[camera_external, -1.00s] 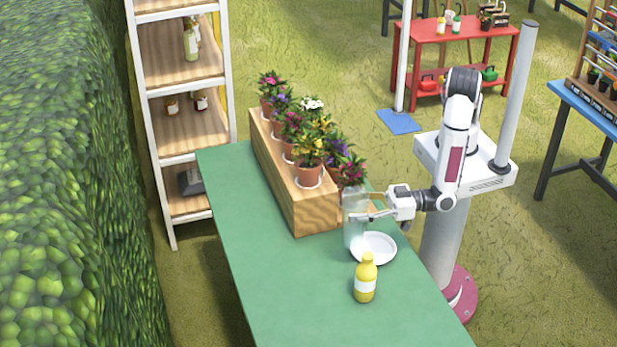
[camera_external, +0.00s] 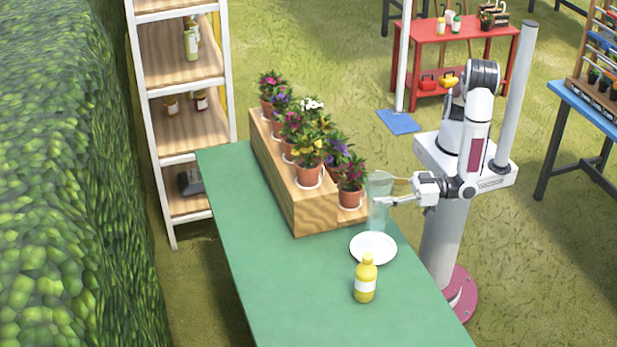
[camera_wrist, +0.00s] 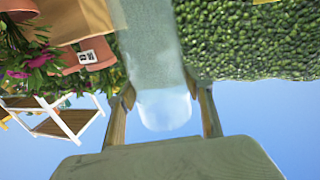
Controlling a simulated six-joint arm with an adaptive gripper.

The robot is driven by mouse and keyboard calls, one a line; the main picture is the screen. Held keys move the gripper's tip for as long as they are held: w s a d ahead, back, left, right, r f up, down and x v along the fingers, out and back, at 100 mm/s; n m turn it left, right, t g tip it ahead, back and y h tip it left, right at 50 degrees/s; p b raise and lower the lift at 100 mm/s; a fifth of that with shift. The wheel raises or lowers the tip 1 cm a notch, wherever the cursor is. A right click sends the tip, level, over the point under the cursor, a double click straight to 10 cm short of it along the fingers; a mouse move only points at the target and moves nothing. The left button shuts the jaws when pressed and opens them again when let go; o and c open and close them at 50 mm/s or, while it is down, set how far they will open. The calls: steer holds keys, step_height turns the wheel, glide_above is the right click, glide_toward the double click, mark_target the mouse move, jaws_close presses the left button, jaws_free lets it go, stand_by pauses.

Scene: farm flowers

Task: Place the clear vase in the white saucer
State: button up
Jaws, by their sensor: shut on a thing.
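The clear vase (camera_external: 379,207) is a tall see-through glass held upright in my gripper (camera_external: 391,190). My gripper is shut on it, with one finger on each side, near its upper part. In the wrist view the vase (camera_wrist: 158,75) fills the middle between the two fingers (camera_wrist: 163,110). The white saucer (camera_external: 373,248) lies flat and empty on the green table. The vase is just behind the saucer in the external view, with its lower end above the saucer's far edge; its exact height over the table is hard to tell.
A wooden stepped stand (camera_external: 305,205) with several potted flowers is close to the left of the vase. A yellow bottle (camera_external: 366,280) stands in front of the saucer. The green table (camera_external: 270,290) is clear to the left of the bottle.

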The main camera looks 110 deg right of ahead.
mark_target(378, 217)
steer(key=shift+f, duration=2.9)
steer(key=shift+f, duration=2.15)
steer(key=o, duration=1.8)
steer(key=shift+o, duration=0.2)
steer(key=shift+s+a, duration=0.1)
steer(key=v, duration=1.1)
steer(key=shift+s, duration=0.35)
